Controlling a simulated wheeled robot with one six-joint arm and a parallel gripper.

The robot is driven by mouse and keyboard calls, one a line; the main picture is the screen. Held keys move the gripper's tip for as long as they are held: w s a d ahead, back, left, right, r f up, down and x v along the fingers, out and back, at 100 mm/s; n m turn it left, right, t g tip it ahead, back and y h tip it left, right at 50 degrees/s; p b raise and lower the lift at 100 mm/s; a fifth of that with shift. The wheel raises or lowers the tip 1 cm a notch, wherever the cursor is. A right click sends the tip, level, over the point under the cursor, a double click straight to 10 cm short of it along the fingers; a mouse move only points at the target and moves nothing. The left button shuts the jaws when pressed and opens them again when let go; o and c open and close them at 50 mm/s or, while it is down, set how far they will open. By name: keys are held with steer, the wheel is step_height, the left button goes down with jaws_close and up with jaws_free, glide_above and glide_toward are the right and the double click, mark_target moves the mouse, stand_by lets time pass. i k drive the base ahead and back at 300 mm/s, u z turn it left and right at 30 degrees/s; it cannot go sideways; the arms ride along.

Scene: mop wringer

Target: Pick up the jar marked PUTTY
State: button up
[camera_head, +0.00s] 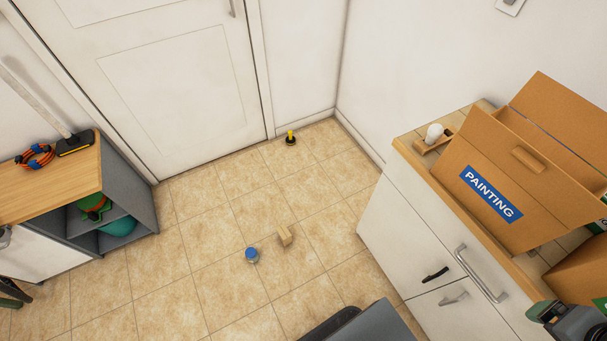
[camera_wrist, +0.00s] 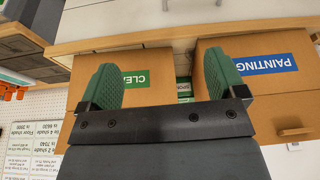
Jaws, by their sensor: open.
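A small jar with a blue lid (camera_head: 251,254) stands on the tiled floor in the head view. It is too small for me to read any marking, so I cannot tell whether it says PUTTY. No jar shows in the wrist view. My gripper (camera_wrist: 163,82) is open in the wrist view, its two green pads wide apart with nothing between them. It faces cardboard boxes, well away from the blue-lidded jar. Part of it seems to show at the bottom right of the head view.
A wooden block (camera_head: 285,235) lies near the jar; a yellow-and-black item (camera_head: 291,138) stands by the corner. A drawer cabinet (camera_head: 405,235) at right carries a PAINTING box (camera_head: 535,200). A shelf unit (camera_head: 130,190) stands left. The floor between is mostly clear.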

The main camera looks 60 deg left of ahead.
mark_target(252, 256)
steer(key=u, duration=4.5)
steer(key=i, duration=2.7)
steer(key=z, duration=3.8)
